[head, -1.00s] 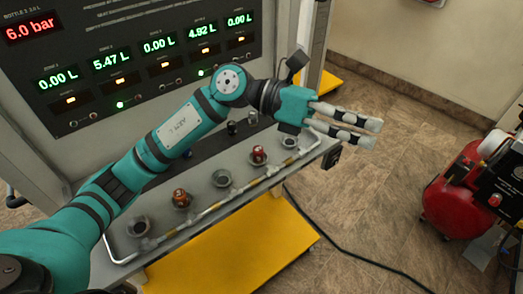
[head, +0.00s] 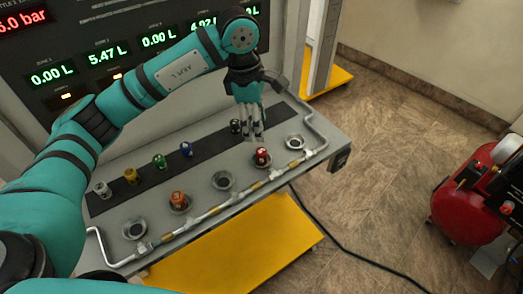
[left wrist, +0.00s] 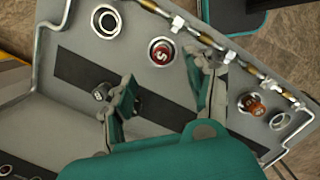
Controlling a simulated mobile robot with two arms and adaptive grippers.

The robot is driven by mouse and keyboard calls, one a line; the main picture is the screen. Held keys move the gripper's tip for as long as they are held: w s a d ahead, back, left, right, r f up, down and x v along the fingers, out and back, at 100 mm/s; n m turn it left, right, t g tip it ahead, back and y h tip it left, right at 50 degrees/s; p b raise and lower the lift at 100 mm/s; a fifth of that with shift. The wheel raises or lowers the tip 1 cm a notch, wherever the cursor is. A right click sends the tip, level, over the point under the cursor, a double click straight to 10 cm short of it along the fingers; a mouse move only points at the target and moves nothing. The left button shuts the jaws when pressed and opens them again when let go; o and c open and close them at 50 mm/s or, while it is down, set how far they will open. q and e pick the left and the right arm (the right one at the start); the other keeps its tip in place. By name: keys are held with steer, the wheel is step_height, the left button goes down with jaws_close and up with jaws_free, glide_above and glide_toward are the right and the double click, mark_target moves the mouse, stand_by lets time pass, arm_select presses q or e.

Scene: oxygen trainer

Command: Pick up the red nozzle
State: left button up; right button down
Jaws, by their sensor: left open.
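The red nozzle (head: 262,157) stands in a round socket on the grey bench ledge, second from the right end of the socket row. It also shows in the left wrist view (left wrist: 161,53), with a pale mark on its top, just beyond the gap between the fingertips. My left gripper (head: 257,138) points down just behind and above the red nozzle in the head view. It is open and empty, with its fingers (left wrist: 165,78) spread apart in the left wrist view. Whether it touches the nozzle cannot be told. My right gripper is not in view.
An orange nozzle (head: 178,199) sits in another socket. Empty sockets (head: 222,180) lie between and beside them. Black (head: 235,127), blue (head: 186,149), green (head: 159,161), yellow (head: 131,176) and white (head: 102,190) nozzles stand on the dark strip. A metal pipe (head: 215,212) edges the ledge.

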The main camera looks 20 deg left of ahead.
arm_select(q)
steer(key=p, duration=0.1)
glide_above(261, 150)
step_height(261, 150, down, 4)
steer(key=shift+s+a+f, duration=0.1)
steer(key=shift+f, duration=0.1)
step_height(261, 150, down, 5)
steer(key=p, duration=0.3)
steer(key=shift+f, duration=0.2)
jaws_close()
